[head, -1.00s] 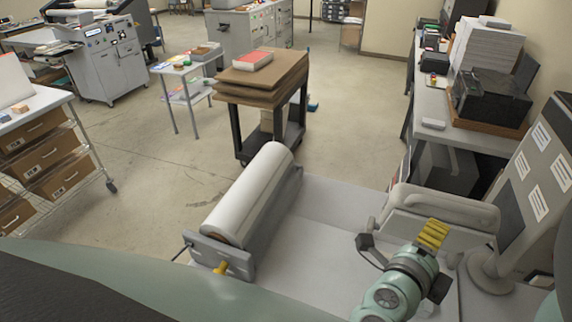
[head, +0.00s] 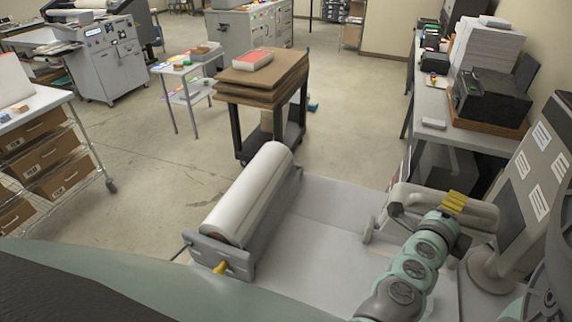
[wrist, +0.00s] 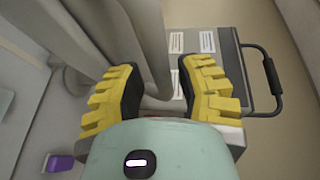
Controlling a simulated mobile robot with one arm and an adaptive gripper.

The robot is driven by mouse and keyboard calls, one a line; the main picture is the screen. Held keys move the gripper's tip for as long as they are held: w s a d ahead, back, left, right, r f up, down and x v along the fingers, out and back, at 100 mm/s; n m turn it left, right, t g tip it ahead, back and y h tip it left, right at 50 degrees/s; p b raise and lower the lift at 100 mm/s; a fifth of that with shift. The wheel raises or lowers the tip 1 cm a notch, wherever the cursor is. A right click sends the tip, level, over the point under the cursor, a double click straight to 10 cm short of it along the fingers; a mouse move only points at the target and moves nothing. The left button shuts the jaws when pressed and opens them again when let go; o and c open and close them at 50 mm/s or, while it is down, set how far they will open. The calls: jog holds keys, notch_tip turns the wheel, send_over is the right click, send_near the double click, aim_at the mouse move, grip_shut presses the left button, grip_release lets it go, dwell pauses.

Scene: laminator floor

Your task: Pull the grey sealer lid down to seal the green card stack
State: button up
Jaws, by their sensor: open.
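The grey sealer lid (head: 483,213) is a thick rounded bar at the right of the bench in the head view, and it looks raised. My gripper (head: 454,201) is in front of its right part there, hiding some of it. In the wrist view my gripper (wrist: 160,68) has its two yellow ribbed fingers spread, with nothing clamped between them. A pale grey rounded part, seemingly the lid (wrist: 85,35), runs close by the left finger; I cannot tell if they touch. I cannot make out the green card stack in either view.
A panel with white labels (head: 535,165) stands on a post close right of the lid. A large white roll (head: 250,195) lies at the bench's left. The bench top (head: 320,240) between is clear. A purple-fronted item (wrist: 58,163) shows low left in the wrist view.

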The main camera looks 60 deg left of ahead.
jog(key=shift+x, duration=1.1)
grip_shut()
